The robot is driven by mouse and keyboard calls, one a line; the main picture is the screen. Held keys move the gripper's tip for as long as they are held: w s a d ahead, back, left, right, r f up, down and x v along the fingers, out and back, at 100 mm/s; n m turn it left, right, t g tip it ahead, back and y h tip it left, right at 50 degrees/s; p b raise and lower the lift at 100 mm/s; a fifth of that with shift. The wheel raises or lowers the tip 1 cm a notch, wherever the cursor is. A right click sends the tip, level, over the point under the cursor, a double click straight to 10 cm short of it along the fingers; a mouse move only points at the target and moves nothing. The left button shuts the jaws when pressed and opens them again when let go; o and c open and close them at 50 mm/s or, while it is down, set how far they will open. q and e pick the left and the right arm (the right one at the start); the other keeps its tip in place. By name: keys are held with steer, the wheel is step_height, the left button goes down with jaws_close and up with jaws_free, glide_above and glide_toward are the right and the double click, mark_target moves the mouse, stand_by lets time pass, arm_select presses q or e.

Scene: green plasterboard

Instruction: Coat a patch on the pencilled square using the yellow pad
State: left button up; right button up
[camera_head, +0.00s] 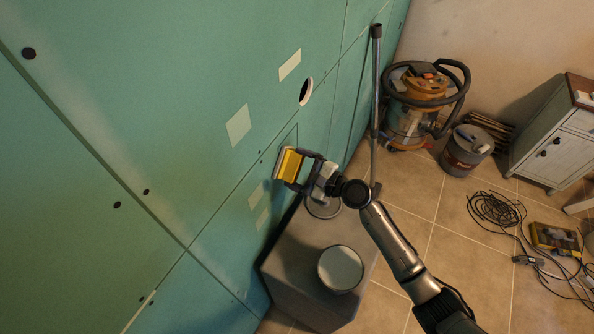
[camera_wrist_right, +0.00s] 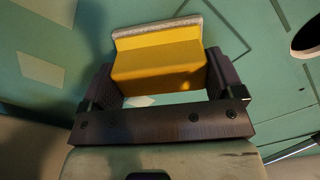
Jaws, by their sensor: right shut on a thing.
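The yellow pad (camera_head: 290,163) has a pale face turned to the green plasterboard wall (camera_head: 190,110). My right gripper (camera_head: 299,168) is shut on it, and its two dark fingers grip the pad's sides in the right wrist view (camera_wrist_right: 160,72). The pad is at or very close to the wall; I cannot tell if it touches. Thin lines of the pencilled square (camera_head: 297,126) show just above the pad, and the rest is hidden behind pad and gripper. A line also shows at upper right in the wrist view. My left gripper is out of view.
A grey box (camera_head: 290,262) below holds a round tub with pale contents (camera_head: 340,268) and another round item (camera_head: 323,208). Pale patches (camera_head: 238,126) and a round hole (camera_head: 306,91) mark the wall. A vacuum (camera_head: 410,115), bucket (camera_head: 466,150) and cables (camera_head: 497,209) stand right.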

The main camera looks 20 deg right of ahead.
steer(key=shift+w+d+b, duration=0.6)
steer(key=shift+w+d, duration=0.25)
steer(key=shift+d, duration=0.2)
steer(key=w+d+b, duration=0.3)
steer(key=w+d, duration=0.1)
steer(key=shift+f, duration=0.1)
steer(key=shift+w+d+b, duration=0.25)
steer(key=shift+d+b, duration=0.1)
steer(key=shift+b, duration=0.05)
steer(key=shift+r, duration=0.2)
steer(key=shift+s+a+r+p, duration=0.1)
steer(key=shift+s+a+p, duration=0.75)
steer(key=shift+p, duration=0.55)
steer(key=s+a+p, duration=0.2)
steer(key=a, duration=0.1)
steer(key=shift+s+p, duration=0.25)
steer(key=shift+p, duration=0.15)
steer(key=shift+s+a, duration=0.25)
